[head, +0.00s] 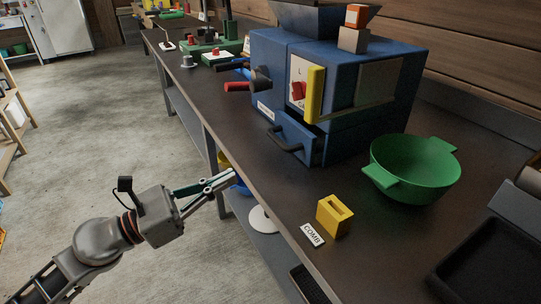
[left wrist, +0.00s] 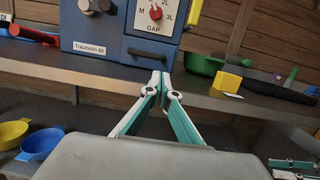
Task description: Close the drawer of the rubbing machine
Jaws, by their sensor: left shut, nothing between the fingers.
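The rubbing machine (head: 345,75) is a blue box on the dark workbench, with a hopper on top. Its drawer (head: 297,138), low on the front, has a dark handle and stands out a little from the body. The drawer also shows in the left wrist view (left wrist: 146,53), straight beyond the fingertips. My left gripper (head: 231,178) is shut and empty, in front of the bench edge and apart from the drawer. It also shows in the left wrist view (left wrist: 160,82), its tips together just below the drawer handle in the picture.
A green two-handled bowl (head: 412,172) and a yellow block (head: 334,215) with a "COMB" label stand right of the machine. A yellow lever (head: 314,95) and red-tipped handle (head: 240,87) stick out from its front. Yellow and blue bowls (left wrist: 40,144) sit on the lower shelf.

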